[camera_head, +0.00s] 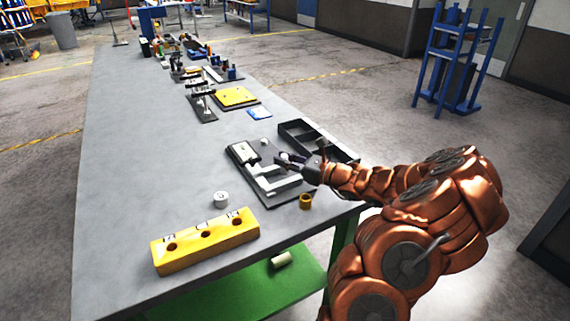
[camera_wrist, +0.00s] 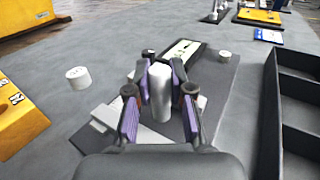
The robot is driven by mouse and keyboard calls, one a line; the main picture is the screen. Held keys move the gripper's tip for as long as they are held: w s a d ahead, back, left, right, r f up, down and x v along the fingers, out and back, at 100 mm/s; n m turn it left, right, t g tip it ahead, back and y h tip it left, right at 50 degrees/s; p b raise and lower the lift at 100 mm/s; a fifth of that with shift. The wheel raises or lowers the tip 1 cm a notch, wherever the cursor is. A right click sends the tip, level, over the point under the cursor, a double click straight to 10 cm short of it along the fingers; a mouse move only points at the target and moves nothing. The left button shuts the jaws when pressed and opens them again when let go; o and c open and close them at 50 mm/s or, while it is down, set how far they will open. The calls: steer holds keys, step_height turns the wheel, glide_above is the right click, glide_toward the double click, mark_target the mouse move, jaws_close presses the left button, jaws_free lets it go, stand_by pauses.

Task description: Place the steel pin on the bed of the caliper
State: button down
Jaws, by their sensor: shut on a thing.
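The steel pin is a light grey cylinder (camera_wrist: 159,90) between the two purple-padded fingers of my gripper (camera_wrist: 160,100). My gripper (camera_head: 290,160) is shut on it, over the caliper. In the head view the fingers mostly hide the pin. The caliper (camera_head: 266,180) is pale grey with a display at its far end, and lies on a dark plate (camera_head: 243,168). In the wrist view its display end (camera_wrist: 183,50) shows beyond the fingers, and a pale arm (camera_wrist: 110,117) shows at their left. The gripper hides the middle of the caliper. I cannot tell whether the pin touches it.
A black divided tray (camera_head: 290,125) stands just right of the plate. A white cylinder (camera_head: 221,199), a brass ring (camera_head: 305,201) and a yellow block with holes (camera_head: 205,240) are nearer. A small white cylinder (camera_head: 265,142) stands behind. The table's left side (camera_head: 115,170) is clear.

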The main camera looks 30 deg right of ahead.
steer(key=shift+f, duration=0.95)
steer(key=shift+f, duration=0.2)
steer(key=c, duration=1)
jaws_free()
steer(key=shift+c, duration=0.2)
steer(key=shift+r, duration=0.1)
